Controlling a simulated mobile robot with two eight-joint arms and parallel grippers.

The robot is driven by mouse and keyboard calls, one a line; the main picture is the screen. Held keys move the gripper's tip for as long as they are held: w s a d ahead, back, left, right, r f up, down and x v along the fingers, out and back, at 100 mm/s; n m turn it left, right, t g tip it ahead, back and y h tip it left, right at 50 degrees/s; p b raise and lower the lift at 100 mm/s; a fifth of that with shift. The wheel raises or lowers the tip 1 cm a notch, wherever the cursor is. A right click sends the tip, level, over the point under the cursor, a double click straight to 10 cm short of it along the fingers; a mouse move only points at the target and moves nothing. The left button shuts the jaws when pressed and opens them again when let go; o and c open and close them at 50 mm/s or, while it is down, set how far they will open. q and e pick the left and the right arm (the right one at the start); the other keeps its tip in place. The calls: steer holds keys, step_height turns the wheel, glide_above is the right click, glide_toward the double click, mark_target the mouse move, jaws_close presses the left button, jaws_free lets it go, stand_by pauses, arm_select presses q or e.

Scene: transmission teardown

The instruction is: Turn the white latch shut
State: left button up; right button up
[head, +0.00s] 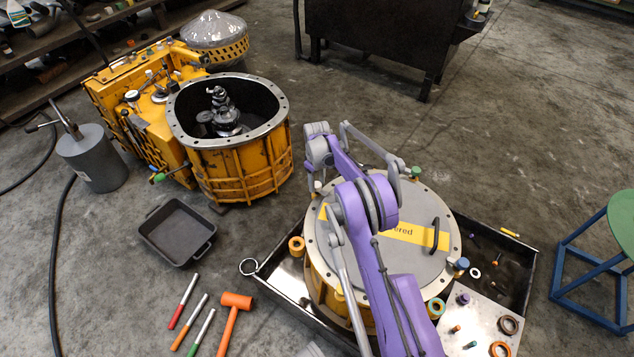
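The round yellow housing (318,275) stands in the lower middle under a grey lid (408,205) with a yellow lettered band. Coloured fittings sit around its rim: a green one (416,172) at the back and a blue one (461,264) at the right. I cannot clearly make out a white latch; my arm covers part of the lid and the rim. My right purple arm reaches over the lid from the bottom. Its gripper end (319,150) is at the lid's back left; the fingertips are not clear. My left gripper is not in view.
A dark tray (524,262) around the housing holds small parts. An open yellow housing (245,168) stands at the back left. A black pan (178,233), an orange mallet (235,310) and several markers lie at the left. A green-topped stool (622,222) stands at the right.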

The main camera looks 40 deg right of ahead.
mark_target(317, 184)
steer(key=shift+o, duration=1.3)
steer(key=shift+r, duration=0.1)
step_height(317, 184, up, 11)
steer(key=p, duration=0.2)
steer(key=shift+f, duration=0.2)
